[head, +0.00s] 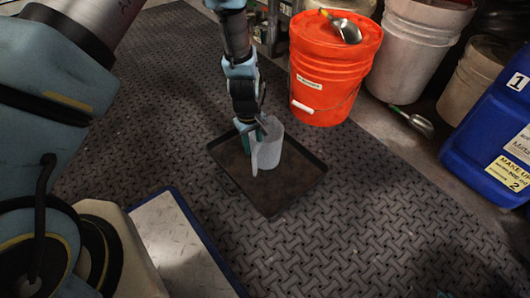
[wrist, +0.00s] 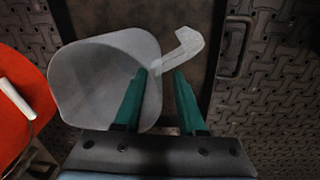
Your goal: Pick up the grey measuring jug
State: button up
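The grey measuring jug (head: 270,150) stands upright in a dark shallow tray (head: 297,198) on the floor. In the wrist view I look down on the jug (wrist: 95,85), with its pale handle (wrist: 188,48) on the right. My gripper (wrist: 160,72) is open, with green fingers apart. The left finger overlaps the jug's mouth and the right finger is beyond its wall, near the handle. The wall and handle root lie between them; I cannot tell whether either finger touches. In the head view my gripper (head: 248,130) is low at the jug, partly hidden behind it.
An orange bucket (head: 325,75) with a scoop (head: 346,28) on its lid stands behind the tray. White buckets (head: 408,55) and a blue canister (head: 490,130) stand to the right. Another scoop (head: 413,121) lies on the floor. The patterned mat in front is clear.

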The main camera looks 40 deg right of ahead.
notch_tip(320, 180, down, 2)
jog(key=shift+f+b, duration=0.25)
jog(key=shift+b, duration=0.2)
jog(key=shift+d+r, duration=0.1)
jog(key=shift+c, duration=0.3)
grip_shut()
dwell(0.6)
